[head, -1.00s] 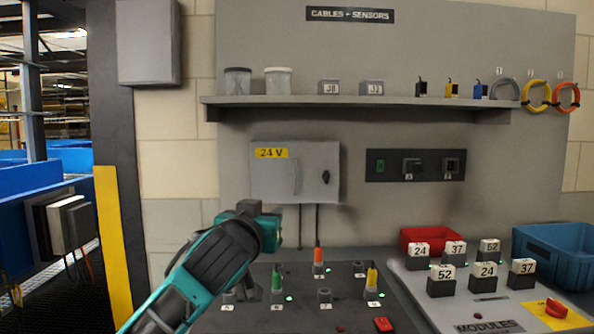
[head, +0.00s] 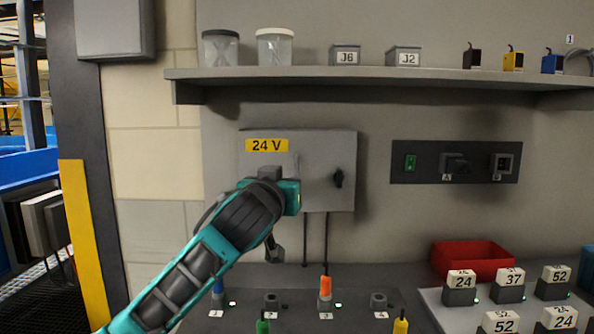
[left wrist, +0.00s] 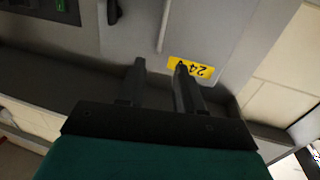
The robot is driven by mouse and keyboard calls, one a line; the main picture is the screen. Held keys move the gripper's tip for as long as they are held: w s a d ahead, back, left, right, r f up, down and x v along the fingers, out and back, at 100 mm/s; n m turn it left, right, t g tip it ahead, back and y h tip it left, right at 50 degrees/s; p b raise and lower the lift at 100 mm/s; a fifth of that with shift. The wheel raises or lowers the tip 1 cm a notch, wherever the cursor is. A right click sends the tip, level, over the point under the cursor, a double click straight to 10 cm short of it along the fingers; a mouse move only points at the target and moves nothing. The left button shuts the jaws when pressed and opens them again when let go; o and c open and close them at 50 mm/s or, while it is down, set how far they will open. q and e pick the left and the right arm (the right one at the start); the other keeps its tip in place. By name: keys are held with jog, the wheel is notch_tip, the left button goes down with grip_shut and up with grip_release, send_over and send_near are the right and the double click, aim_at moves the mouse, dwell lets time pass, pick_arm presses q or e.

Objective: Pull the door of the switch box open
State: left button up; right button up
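The switch box (head: 335,143) is a grey wall box with a yellow 24 V label (head: 266,145) and a black knob (head: 338,178) at its right. Its door looks shut. A slim upright handle (head: 296,165) stands on the door, its lower part hidden by my left arm. In the left wrist view, the box appears upside down, with the label (left wrist: 190,70), handle (left wrist: 163,28) and knob (left wrist: 113,12). My left gripper (left wrist: 158,65) is open and empty, its fingers pointing towards the box, below the handle's end. In the head view my arm hides the fingertips.
A shelf (head: 370,75) with jars and small boxes runs above the switch box. A dark socket panel (head: 455,162) is to its right. Plugs stand on the bench below, with a red bin (head: 472,258) at the right. The wall between box and panel is clear.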

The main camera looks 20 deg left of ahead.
aim_at(297, 170)
pick_arm(q)
jog(key=w, duration=0.7)
jog(key=w+a+p, duration=0.1)
jog(key=w, duration=0.3)
grip_shut()
dwell(1.3)
